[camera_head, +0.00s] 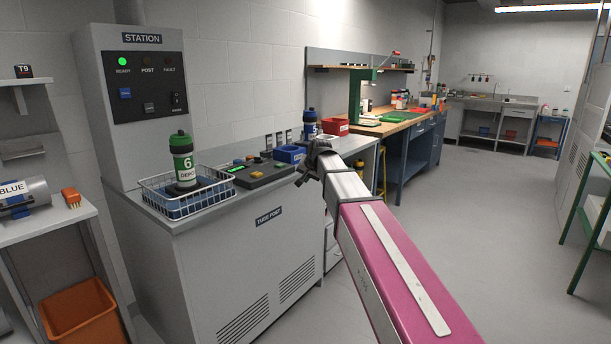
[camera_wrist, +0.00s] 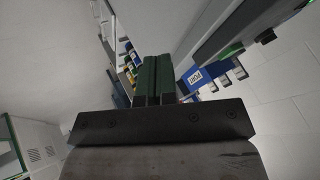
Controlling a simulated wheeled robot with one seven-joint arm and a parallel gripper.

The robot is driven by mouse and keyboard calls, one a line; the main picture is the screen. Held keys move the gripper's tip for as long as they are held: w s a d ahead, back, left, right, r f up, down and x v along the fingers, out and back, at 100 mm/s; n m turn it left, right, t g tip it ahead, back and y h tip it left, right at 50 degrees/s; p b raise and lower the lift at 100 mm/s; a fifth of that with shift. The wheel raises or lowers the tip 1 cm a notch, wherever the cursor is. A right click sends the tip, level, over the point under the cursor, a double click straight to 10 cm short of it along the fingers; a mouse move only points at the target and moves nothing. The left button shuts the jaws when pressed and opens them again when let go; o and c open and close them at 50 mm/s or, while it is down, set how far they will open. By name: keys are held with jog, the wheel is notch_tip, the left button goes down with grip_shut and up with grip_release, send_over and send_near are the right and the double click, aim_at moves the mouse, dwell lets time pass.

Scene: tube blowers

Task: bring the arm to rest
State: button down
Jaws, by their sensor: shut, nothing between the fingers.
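My arm, magenta and grey, reaches up from the lower right of the head view, clear of the floor. My gripper (camera_head: 308,172) is at its end, in front of the right side of the tube post cabinet, and holds nothing. In the wrist view the two dark green fingers (camera_wrist: 158,75) are together with no object between them. In the head view the grey station cabinet (camera_head: 230,260) is left of my arm. My gripper hides part of the cabinet's right end.
An orange bin (camera_head: 85,315) is low at left. Floor (camera_head: 490,200) is open at right.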

jog(key=s+d+f+n+g+h, duration=0.1)
jog(key=s+d+f+g, duration=0.1)
jog(key=s+d+f, duration=0.4)
jog(key=s+d+f+n+g+h, duration=0.1)
jog(key=s+d+f, duration=0.5)
jog(key=s+f, duration=0.8)
jog(key=s+d+f+n+g+h, duration=0.1)
jog(key=s+d+f+g, duration=0.3)
jog(key=s+f, duration=0.7)
jog(key=d+f, duration=0.1)
jog(key=d, duration=0.1)
jog(key=shift+d+f, duration=0.3)
jog(key=shift+d, duration=0.05)
jog(key=shift+w, duration=0.1)
